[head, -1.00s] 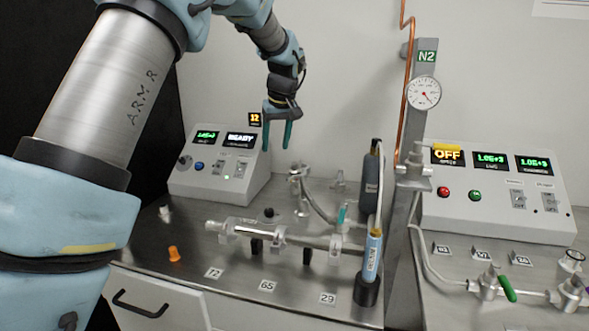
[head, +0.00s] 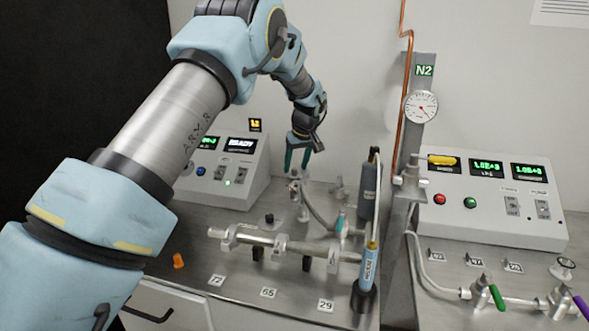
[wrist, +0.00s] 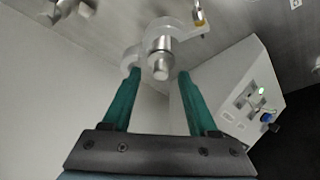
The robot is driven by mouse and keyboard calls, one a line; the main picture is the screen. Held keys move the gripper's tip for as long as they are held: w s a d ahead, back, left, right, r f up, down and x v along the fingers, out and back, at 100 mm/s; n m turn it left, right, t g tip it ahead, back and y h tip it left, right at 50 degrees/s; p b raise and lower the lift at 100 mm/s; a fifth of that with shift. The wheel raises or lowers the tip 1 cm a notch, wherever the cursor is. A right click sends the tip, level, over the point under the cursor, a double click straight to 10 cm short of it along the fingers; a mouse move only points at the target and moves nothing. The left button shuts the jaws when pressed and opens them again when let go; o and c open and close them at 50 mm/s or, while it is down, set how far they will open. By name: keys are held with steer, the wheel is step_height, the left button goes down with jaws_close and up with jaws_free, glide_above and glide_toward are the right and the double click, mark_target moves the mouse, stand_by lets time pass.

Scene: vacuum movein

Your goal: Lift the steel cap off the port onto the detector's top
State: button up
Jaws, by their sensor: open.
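My gripper (head: 299,168) is open, pointing down at the back of the left bench, with teal fingers. In the wrist view its fingertips (wrist: 160,75) frame a small steel cylinder, which looks like the steel cap (wrist: 160,60), on an upright port. The cap sits beside a pale clamp (wrist: 184,31). It appears between or just beyond the fingertips; I cannot tell whether they touch it. In the head view the port (head: 295,190) stands under the fingers, its cap partly hidden by them. A horizontal steel tube assembly (head: 280,243) lies in front; I cannot tell which part is the detector.
A control box reading READY (head: 225,170) stands left of the port. A grey bottle (head: 369,190) and the N2 column (head: 408,160) stand to the right. An orange cone (head: 179,261) is near the front edge. A blue tool (head: 370,265) stands in a black holder.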

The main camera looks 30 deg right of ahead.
steer(key=shift+x, duration=0.8)
steer(key=shift+a, duration=0.1)
steer(key=shift+c, duration=0.2)
jaws_close()
